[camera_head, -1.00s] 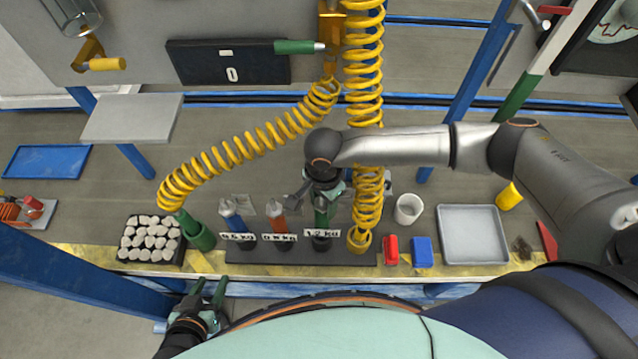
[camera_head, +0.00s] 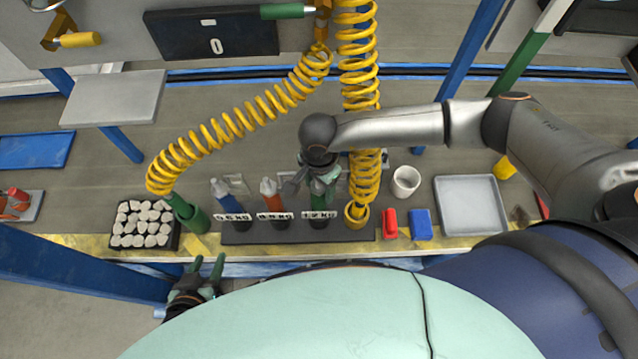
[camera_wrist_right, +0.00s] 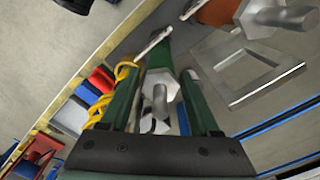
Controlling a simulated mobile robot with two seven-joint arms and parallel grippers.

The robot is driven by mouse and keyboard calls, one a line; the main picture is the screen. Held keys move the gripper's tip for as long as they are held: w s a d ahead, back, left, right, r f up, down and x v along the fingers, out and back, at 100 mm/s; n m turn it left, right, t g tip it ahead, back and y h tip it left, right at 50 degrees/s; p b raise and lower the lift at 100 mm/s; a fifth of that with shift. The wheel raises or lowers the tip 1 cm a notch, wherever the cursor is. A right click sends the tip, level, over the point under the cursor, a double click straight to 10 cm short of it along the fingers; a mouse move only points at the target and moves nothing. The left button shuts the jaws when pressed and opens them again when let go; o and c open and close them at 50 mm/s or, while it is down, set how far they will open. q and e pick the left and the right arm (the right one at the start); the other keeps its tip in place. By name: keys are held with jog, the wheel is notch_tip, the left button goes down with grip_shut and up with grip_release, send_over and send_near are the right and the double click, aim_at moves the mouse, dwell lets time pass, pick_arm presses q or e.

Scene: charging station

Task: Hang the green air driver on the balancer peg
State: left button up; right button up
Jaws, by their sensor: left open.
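A green air driver (camera_head: 318,203) stands upright in the right-hand slot of the dark rack, behind a label that seems to read 1.2 KG. My right gripper (camera_head: 318,182) is over its top. In the right wrist view the driver (camera_wrist_right: 160,88), with a metal hex collar and shaft, lies between the two fingers of my right gripper (camera_wrist_right: 165,118). A gap shows beside the right finger; contact at the left finger is unclear. My left gripper (camera_head: 208,266) is open and empty at the bench's front edge. A green peg-like piece (camera_head: 284,11) sticks out beside an orange bracket at the top.
Blue (camera_head: 226,200) and orange (camera_head: 271,200) drivers stand left of the green one. A coiled yellow hose (camera_head: 358,100) hangs close by my right gripper; another runs to a green holder (camera_head: 190,215). A stone tray (camera_head: 145,226), white cup (camera_head: 405,181) and grey tray (camera_head: 469,205) flank the rack.

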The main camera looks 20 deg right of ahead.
jog(key=shift+o, duration=1)
jog(key=shift+r+p, duration=0.15)
jog(key=shift+p, duration=0.2)
jog(key=shift+w+r+b, duration=0.15)
jog(key=shift+r+b, duration=0.35)
jog(key=shift+r, duration=2.55)
jog(key=shift+w+r+b, duration=0.15)
jog(key=shift+r+b, duration=0.35)
jog(key=shift+r, duration=2.55)
jog(key=shift+s, duration=0.1)
